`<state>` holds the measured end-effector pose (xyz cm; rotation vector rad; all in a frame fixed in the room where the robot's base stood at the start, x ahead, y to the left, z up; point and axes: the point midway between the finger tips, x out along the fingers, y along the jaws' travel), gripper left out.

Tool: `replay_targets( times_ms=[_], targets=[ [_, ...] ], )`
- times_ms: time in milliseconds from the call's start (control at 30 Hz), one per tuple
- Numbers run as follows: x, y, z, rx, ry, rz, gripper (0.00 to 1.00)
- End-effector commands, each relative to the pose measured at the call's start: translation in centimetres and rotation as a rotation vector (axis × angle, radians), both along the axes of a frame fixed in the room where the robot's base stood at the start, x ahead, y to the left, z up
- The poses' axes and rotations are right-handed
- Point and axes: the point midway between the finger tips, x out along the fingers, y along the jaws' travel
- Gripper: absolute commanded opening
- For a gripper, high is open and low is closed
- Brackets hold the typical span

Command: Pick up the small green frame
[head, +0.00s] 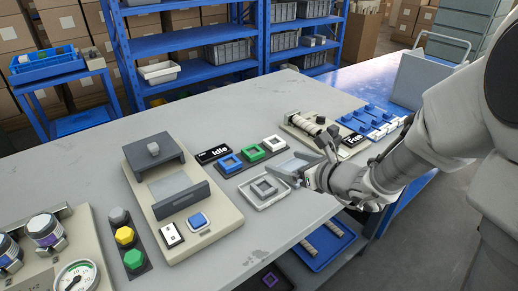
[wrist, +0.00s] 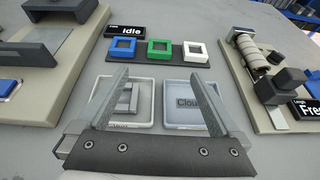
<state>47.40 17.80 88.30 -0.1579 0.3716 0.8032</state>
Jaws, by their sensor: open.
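The small green frame (wrist: 160,61) is a square ring lying flat on a dark strip, between a blue frame (wrist: 122,60) and a white frame (wrist: 194,61). In the head view the green frame (head: 249,158) sits in the same row. My gripper (wrist: 160,74) is open and empty. In the wrist view its two fingers are spread wide, with the green frame showing beyond and between their tips. In the head view my gripper (head: 298,176) is on the near right side of the row, apart from it. The green frame is fully visible in the wrist view.
Two pale trays (wrist: 108,121) lie beneath the fingers; the left one holds a grey square frame. A black sign (wrist: 124,31) reading "Idle" stands behind the blue frame. Beige machines flank the row: one at left (head: 222,212), one at right (wrist: 247,99).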

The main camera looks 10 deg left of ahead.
Motion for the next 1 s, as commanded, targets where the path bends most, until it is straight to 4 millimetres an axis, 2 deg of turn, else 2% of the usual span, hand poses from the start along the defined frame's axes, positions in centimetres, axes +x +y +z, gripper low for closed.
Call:
replay_targets(
  times_ms=[100, 300, 567, 833, 1000],
  targets=[
    [1.7, 2.1, -1.5, 0.0, 0.001, 0.006, 1.0],
    [4.2, 4.5, -2.8, 0.0, 0.0, 0.004, 1.0],
    [5.5, 5.9, -3.4, -0.001, -0.001, 0.004, 1.0],
    [8.0, 8.6, -5.0, -0.001, -0.002, 0.005, 1.0],
    [8.8, 9.5, -5.4, -0.001, -0.001, 0.003, 1.0]
  ],
)
